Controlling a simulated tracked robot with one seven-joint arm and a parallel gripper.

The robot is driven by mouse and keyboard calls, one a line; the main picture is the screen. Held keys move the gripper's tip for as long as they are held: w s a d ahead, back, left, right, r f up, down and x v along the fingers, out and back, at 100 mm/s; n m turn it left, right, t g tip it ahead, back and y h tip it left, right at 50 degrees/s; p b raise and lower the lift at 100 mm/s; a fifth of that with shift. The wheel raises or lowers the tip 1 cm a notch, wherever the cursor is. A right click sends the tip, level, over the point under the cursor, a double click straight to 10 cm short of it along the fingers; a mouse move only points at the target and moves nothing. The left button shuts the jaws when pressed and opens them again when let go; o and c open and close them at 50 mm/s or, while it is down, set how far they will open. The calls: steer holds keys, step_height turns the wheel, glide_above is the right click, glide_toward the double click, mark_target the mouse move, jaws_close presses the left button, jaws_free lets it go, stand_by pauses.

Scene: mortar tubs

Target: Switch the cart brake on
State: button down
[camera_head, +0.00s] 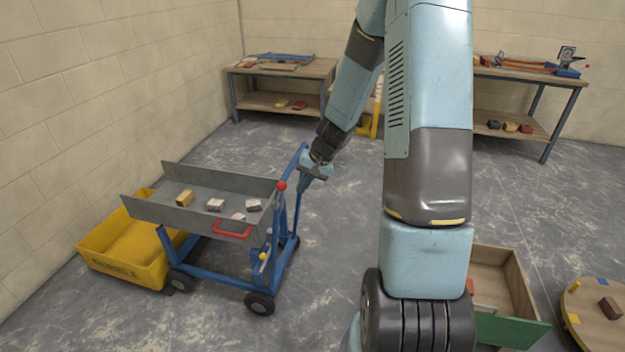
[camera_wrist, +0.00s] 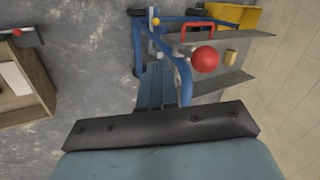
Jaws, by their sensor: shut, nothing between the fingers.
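The cart has a blue frame (camera_head: 216,277) on black wheels and a grey tray (camera_head: 150,209). A small yellow knob (camera_head: 263,256) sits low on the cart's right end and also shows in the wrist view (camera_wrist: 156,20). Which knob is the brake, I cannot tell. My gripper (camera_head: 305,183) is shut and empty beside the blue push frame; its fingers (camera_wrist: 156,70) point toward the cart's end. Contact cannot be judged.
A red handle (camera_head: 231,230) and several blocks (camera_head: 215,204) are on the tray. A yellow tub (camera_head: 115,268) stands left of the cart against the wall. A wooden box (camera_head: 505,265) and round table (camera_head: 592,315) are at right. Floor right of the cart is clear.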

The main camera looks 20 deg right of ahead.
steer(key=shift+w+a+r, duration=0.15)
steer(key=shift+w+a, duration=0.15)
steer(key=shift+a, duration=0.25)
steer(key=shift+w+a+r, duration=0.1)
steer(key=shift+w+a, duration=0.15)
steer(key=shift+a, duration=0.3)
steer(key=shift+w+r, duration=0.1)
